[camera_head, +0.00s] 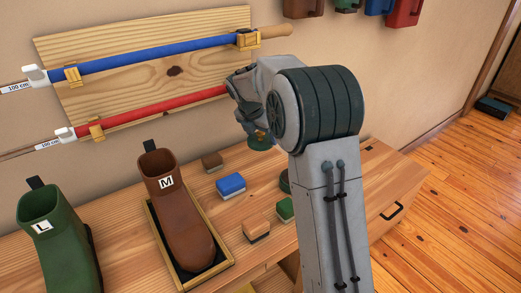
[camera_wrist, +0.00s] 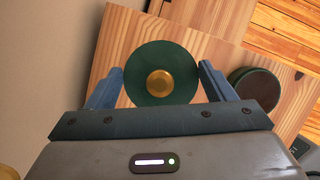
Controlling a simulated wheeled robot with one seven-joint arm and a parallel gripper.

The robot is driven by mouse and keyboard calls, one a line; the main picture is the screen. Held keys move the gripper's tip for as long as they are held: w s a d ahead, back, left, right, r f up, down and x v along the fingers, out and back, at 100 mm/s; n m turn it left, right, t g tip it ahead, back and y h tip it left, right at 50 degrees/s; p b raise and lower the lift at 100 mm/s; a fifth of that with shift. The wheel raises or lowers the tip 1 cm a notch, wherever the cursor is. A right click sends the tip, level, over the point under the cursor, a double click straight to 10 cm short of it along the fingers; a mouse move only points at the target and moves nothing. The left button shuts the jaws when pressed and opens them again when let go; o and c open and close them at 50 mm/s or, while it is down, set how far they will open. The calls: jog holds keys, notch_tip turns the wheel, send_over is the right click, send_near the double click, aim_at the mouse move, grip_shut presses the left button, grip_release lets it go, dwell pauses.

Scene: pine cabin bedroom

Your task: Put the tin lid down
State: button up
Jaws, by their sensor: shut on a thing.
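The tin lid (camera_wrist: 137,82) is a round dark green disc with a gold knob at its centre. My gripper (camera_wrist: 162,74) is shut on it, with one blue finger at each side of its rim. In the head view the lid (camera_head: 262,145) shows below my gripper (camera_head: 256,132), over the back part of the wooden bench top; whether it touches the wood I cannot tell. A round dark green tin (camera_wrist: 254,90) with a brown top face stands to the right of the lid in the wrist view. In the head view my arm hides most of this tin (camera_head: 284,181).
Several brushes or blocks, including a blue one (camera_head: 230,185), a brown one (camera_head: 212,161) and a green one (camera_head: 285,209), sit on the bench (camera_head: 358,190). A brown boot (camera_head: 185,215) stands in a tray and a green boot (camera_head: 58,240) at left. Bare wood shows right of my arm.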

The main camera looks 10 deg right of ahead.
notch_tip(320, 180, down, 7)
jog(key=shift+r+b, duration=0.2)
jog(key=shift+b, duration=0.3)
jog(key=shift+w+f, duration=0.1)
jog(key=shift+f, duration=0.15)
jog(key=o, duration=1)
jog(key=shift+o, duration=0.2)
